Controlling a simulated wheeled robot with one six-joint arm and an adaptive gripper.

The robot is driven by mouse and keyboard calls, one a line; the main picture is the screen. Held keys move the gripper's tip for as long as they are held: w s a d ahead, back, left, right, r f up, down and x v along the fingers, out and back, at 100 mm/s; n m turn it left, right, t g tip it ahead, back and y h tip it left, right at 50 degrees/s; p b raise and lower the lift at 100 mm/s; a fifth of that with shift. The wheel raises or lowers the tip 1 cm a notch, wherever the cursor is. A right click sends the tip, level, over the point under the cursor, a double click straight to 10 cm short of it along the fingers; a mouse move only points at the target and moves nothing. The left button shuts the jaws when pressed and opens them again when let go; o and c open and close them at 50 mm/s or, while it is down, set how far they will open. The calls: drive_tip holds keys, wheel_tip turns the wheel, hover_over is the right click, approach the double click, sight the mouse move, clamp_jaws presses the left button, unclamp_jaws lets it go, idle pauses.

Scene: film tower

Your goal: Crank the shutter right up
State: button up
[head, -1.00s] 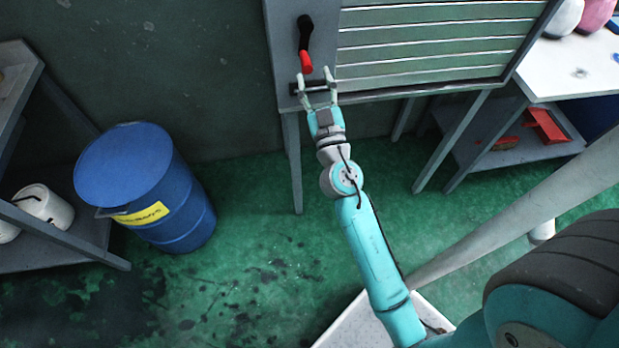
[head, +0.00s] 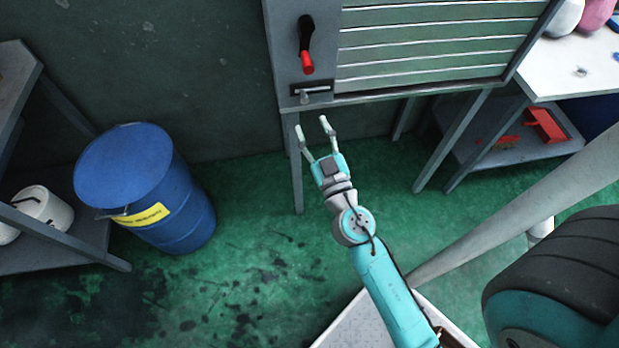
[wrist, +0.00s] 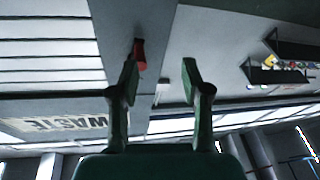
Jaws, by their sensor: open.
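The shutter (head: 430,45) is a panel of pale horizontal slats in a grey frame; it also shows in the wrist view (wrist: 50,50). The crank (head: 305,35) is a black arm on the grey panel left of the slats, with a red handle (head: 307,63) hanging at its lower end. Below it is a small dark latch plate with a metal lever (head: 305,97). My gripper (head: 312,124) is open and empty, below the lever and apart from it. In the wrist view the red handle (wrist: 138,55) shows just beyond the left finger.
A blue drum (head: 150,185) stands on the floor at left, next to a grey shelf (head: 60,235) with white tubs. A white table (head: 580,70) is at right, with red items on its lower shelf. The green floor between drum and shutter stand is clear.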

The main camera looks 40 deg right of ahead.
drive_tip(key=s+a+f+n+g+y, duration=0.1)
drive_tip(key=s+a+f+y, duration=0.3)
drive_tip(key=s+a+f, duration=0.2)
drive_tip(key=shift+a+n, duration=0.3)
drive_tip(key=shift+a, duration=0.2)
drive_tip(key=shift+s, duration=0.1)
